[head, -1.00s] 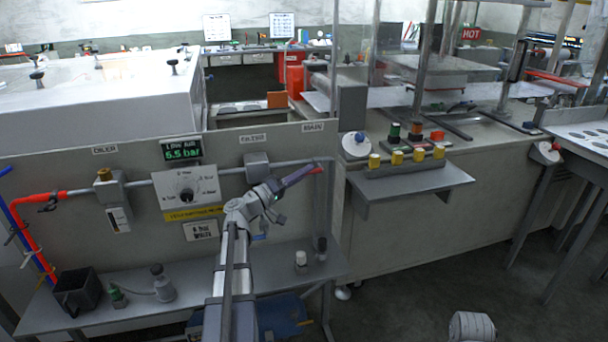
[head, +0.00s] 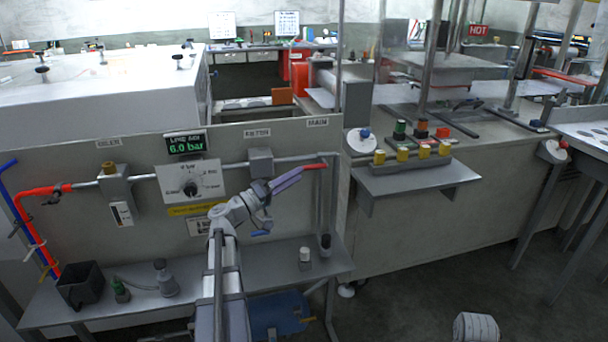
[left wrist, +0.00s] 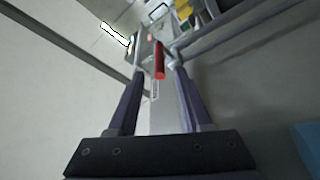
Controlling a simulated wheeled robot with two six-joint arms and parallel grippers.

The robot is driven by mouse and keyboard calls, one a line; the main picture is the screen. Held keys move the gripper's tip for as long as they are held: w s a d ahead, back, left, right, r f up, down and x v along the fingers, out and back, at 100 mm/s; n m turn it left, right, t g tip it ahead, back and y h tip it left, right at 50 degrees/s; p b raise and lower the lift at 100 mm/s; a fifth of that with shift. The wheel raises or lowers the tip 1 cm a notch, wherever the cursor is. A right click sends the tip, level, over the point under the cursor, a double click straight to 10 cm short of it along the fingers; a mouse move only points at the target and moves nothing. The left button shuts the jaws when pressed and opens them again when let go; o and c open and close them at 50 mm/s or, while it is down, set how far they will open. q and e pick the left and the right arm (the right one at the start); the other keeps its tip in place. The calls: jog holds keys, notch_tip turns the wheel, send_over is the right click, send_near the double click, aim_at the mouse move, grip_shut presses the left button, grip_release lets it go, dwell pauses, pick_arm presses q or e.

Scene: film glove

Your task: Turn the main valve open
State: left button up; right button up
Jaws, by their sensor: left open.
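The main valve's red lever (head: 316,166) is at the right end of the pipe, under the MAIN label (head: 317,122). It points right, roughly in line with the pipe. My left gripper (head: 300,172) is open at the lever's left part, its purple fingers pointing right. In the left wrist view, the red lever (left wrist: 159,60) shows between the two open fingers (left wrist: 159,75); contact cannot be told. The valve body is largely hidden. My right gripper is not in view.
A panel carries a display (head: 186,143) reading 6.0 bar and a dial plate (head: 190,182). A grey ledge with yellow-topped parts (head: 415,176) stands to the right.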

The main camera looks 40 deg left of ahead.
pick_arm(q)
jog(key=shift+v, duration=1.1)
jog(key=d+f+m+g+h+p, duration=0.15)
jog(key=d+g+p, duration=0.3)
jog(key=d, duration=0.65)
jog(key=d+f+m+g+p, duration=0.25)
jog(key=d+g, duration=0.25)
jog(key=d, duration=0.6)
jog(key=d+f+m+g+h+p, duration=0.1)
jog(key=d+m+g+p, duration=0.3)
jog(key=d, duration=0.7)
jog(key=s+d+r+m+g+y+p, duration=0.1)
jog(key=s+d+g+y+p, duration=0.2)
jog(key=s+d+y+p, duration=0.2)
jog(key=s+d+r+m+g+y+p, duration=0.1)
jog(key=s+d+y+p, duration=0.4)
jog(key=s, duration=0.6)
jog(key=m+g+y+p, duration=0.1)
jog(key=g+p, duration=0.1)
jog(key=shift+d+p, duration=0.25)
jog(key=shift+p, duration=0.05)
